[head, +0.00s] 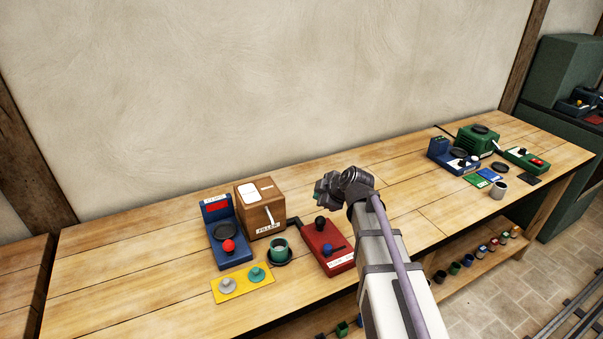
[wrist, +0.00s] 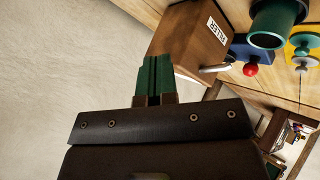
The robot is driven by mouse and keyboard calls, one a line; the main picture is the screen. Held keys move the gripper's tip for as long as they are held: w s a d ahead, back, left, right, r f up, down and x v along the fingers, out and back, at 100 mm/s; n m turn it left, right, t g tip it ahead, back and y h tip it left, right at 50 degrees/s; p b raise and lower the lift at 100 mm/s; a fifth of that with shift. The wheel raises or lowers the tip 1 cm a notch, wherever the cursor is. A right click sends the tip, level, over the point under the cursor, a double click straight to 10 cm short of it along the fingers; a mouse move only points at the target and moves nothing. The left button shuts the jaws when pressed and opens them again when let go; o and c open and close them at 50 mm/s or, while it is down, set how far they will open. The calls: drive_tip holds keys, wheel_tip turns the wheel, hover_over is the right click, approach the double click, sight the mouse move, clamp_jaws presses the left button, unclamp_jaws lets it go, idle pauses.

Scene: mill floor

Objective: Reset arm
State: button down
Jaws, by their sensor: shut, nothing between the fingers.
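My gripper (wrist: 153,76) shows in the wrist view with its two green fingers together, shut and empty. In the head view my gripper (head: 319,193) is up above the wooden bench, right of the brown filler box (head: 263,210). The filler box also shows in the wrist view (wrist: 193,38), beyond the fingers. I cannot tell the exact gap between them, but the fingers hold nothing.
Left on the bench (head: 130,262) are a blue device (head: 223,235), a green cup (head: 279,248), a yellow plate (head: 243,284) and a red control box (head: 326,247). At right stand a green machine (head: 478,138) and a grey cup (head: 498,190). The bench between is clear.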

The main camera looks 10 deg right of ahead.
drive_tip(key=shift+m, duration=0.4)
drive_tip(key=s+f+m+g, duration=0.1)
drive_tip(key=s+m, duration=0.2)
drive_tip(key=s+f+m+g+h, duration=0.1)
drive_tip(key=s+m+g, duration=0.1)
drive_tip(key=s, duration=0.1)
drive_tip(key=s+f+m+g, duration=0.1)
drive_tip(key=s+m, duration=0.2)
drive_tip(key=s, duration=0.1)
drive_tip(key=shift+d+f+m+h, duration=0.25)
drive_tip(key=shift+f+m+h, duration=0.05)
drive_tip(key=shift+f, duration=0.1)
drive_tip(key=s+f+m+g+h, duration=0.1)
drive_tip(key=s+m+g, duration=0.3)
drive_tip(key=s, duration=0.8)
drive_tip(key=shift+s+f+m+h, duration=0.2)
drive_tip(key=shift+s+m+h, duration=0.15)
drive_tip(key=shift+m+h, duration=0.45)
